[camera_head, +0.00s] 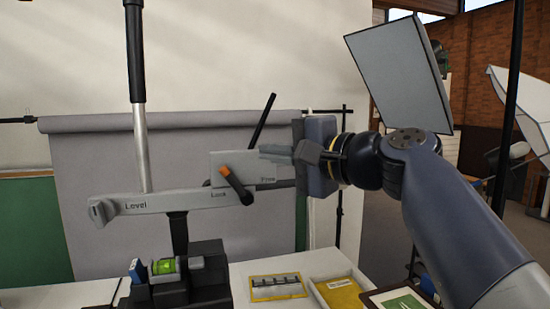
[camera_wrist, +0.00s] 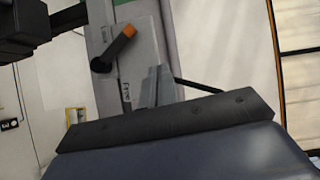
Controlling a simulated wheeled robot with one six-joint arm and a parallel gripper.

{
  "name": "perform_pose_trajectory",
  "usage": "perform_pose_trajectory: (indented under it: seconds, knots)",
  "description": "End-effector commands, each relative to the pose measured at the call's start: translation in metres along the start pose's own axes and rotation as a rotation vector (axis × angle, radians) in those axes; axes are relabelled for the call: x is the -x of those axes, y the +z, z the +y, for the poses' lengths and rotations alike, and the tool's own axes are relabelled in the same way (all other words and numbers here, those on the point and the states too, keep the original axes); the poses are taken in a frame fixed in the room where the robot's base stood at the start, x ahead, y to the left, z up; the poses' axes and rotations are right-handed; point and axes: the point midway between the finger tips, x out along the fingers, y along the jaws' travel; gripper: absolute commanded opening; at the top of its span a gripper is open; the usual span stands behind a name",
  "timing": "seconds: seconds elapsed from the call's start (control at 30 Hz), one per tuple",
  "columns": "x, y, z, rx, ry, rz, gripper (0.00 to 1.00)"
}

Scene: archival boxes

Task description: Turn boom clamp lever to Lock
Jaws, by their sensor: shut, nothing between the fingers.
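The boom clamp lever (camera_head: 238,185) is a dark and orange handle on a pale grey clamp plate (camera_head: 240,158).
A pale boom arm (camera_head: 160,203) marked Level runs left from the plate. A black base with a green bubble level (camera_head: 164,267) stands below. A yellow-framed card (camera_head: 278,286) and a tray (camera_head: 340,293) lie on the white table.

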Motion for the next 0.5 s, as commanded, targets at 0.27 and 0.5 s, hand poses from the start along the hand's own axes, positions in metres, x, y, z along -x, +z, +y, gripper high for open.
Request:
perform_pose_trajectory:
  seconds: [0.27, 0.5]
  knots:
    - [0.039, 0.002, -0.008, 0.002, -0.002, 0.006, 0.00]
    - [0.072, 0.004, -0.018, 0.002, -0.001, 0.006, 0.00]
